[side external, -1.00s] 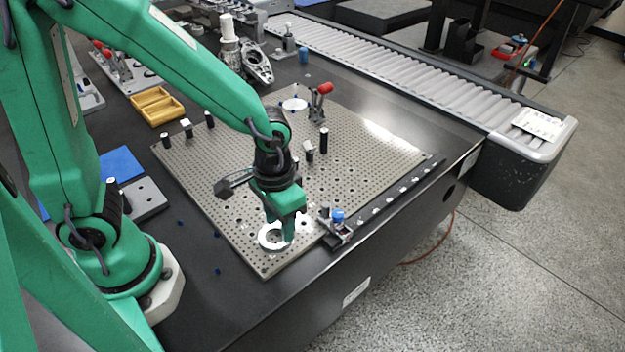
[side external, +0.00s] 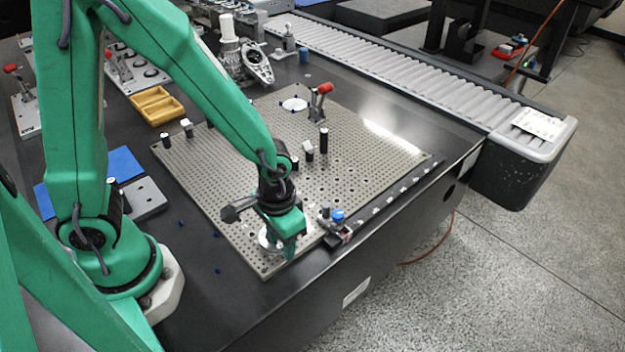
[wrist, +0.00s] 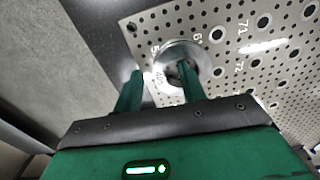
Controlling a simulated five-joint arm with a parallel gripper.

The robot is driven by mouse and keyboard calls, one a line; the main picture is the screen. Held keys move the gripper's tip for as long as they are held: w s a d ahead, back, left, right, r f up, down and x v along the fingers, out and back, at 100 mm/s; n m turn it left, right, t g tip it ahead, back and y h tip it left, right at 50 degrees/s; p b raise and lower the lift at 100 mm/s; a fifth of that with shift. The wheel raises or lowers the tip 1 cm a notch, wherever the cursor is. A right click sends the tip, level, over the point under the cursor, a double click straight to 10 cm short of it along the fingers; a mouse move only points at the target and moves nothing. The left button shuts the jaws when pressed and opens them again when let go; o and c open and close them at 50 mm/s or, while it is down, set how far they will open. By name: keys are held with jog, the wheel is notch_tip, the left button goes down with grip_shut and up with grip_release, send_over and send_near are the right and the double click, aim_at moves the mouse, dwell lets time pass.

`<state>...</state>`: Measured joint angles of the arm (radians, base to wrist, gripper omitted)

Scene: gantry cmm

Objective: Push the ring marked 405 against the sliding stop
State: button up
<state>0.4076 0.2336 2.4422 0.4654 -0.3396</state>
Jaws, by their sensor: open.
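The pale metal ring (side external: 265,241) lies on the perforated plate near its front corner, partly hidden by my gripper (side external: 289,255) in the side view. In the wrist view the ring (wrist: 194,50) carries a label that looks like 405. My gripper (wrist: 160,70) is open there. Its right finger overlaps the ring's hole, and its left finger is outside the ring, by the plate's edge. I cannot tell whether either finger touches the ring. The sliding stop (side external: 337,229), with a blue knob, sits on the rail along the plate's front edge, right of my gripper.
The perforated plate (side external: 370,160) has several black posts and a red-handled clamp (side external: 320,98) farther back. The dark rail (side external: 395,197) runs along its right front edge. A yellow tray (side external: 157,106) and a grey block (side external: 146,197) stand to the left. The plate's right part is clear.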

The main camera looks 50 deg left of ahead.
aim_at(314, 238)
grip_shut()
jog(key=shift+w, duration=0.15)
jog(key=shift+w+d, duration=0.35)
jog(key=shift+w, duration=0.75)
jog(key=shift+w+d, duration=0.4)
jog(key=shift+w, duration=0.65)
jog(key=shift+w+d, duration=0.35)
jog(key=shift+w, duration=0.75)
grip_release()
jog(key=shift+r, duration=0.2)
notch_tip(314, 238, up, 8)
jog(key=shift+f, duration=0.25)
